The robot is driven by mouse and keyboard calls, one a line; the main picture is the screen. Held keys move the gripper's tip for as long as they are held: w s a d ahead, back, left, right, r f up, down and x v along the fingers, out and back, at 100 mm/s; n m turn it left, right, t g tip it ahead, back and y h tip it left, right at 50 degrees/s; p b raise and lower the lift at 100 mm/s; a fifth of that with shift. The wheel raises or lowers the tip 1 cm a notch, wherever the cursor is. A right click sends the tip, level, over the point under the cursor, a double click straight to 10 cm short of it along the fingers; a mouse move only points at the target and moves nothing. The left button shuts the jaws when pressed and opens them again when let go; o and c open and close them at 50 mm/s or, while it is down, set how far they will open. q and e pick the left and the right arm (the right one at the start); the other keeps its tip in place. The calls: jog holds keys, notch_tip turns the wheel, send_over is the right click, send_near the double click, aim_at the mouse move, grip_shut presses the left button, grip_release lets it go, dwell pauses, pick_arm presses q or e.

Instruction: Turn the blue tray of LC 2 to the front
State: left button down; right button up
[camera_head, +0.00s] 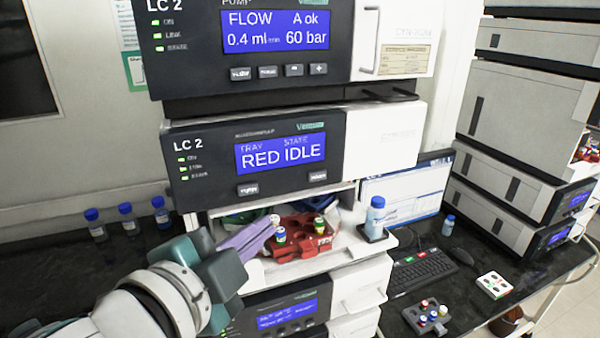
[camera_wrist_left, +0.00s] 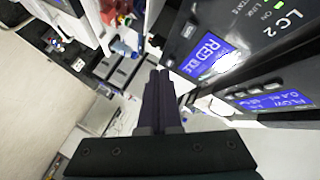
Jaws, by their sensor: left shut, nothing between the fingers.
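The LC 2 sampler module (camera_head: 215,150) has a screen (camera_head: 280,152) reading tray RED, state IDLE. Two buttons sit below it, a left one (camera_head: 248,190) and a right one (camera_head: 318,176). In the opening underneath, the red tray (camera_head: 300,248) faces the front and holds a few capped vials. A bit of blue (camera_head: 326,201) shows behind it, and some green at the left; most of these is hidden. My left gripper (camera_head: 272,221) is shut and empty, its purple fingers just left of the red tray's vials and below the left button. It also shows in the left wrist view (camera_wrist_left: 160,74).
A blue-capped bottle (camera_head: 375,220) stands right of the opening. Several blue-capped bottles (camera_head: 126,222) stand at the left. A keyboard (camera_head: 422,270), a vial rack (camera_head: 428,318) and a white button pad (camera_head: 494,285) lie on the dark bench. The pump module (camera_head: 190,50) is above.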

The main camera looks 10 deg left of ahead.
aim_at(257, 193)
pick_arm(q)
jog(key=shift+w+a, duration=0.8)
jog(key=shift+w, duration=0.35)
jog(key=shift+w+a, duration=0.75)
jog(key=shift+w, duration=0.35)
dwell(0.3)
jog(key=shift+w+a+b, duration=0.25)
jog(key=shift+w+b, duration=0.05)
jog(key=shift+w, duration=0.05)
jog(key=shift+w+a, duration=0.25)
jog(key=shift+w, duration=0.05)
dwell(0.7)
jog(key=shift+d, duration=0.1)
jog(key=shift+s+d, duration=0.4)
jog(key=shift+s, duration=0.3)
jog(key=shift+s+d+p, duration=0.3)
jog(key=shift+s+d, duration=0.4)
jog(key=shift+s, duration=0.35)
jog(key=shift+s+d+p, duration=0.3)
jog(key=shift+s+d, duration=0.4)
jog(key=shift+s, duration=0.3)
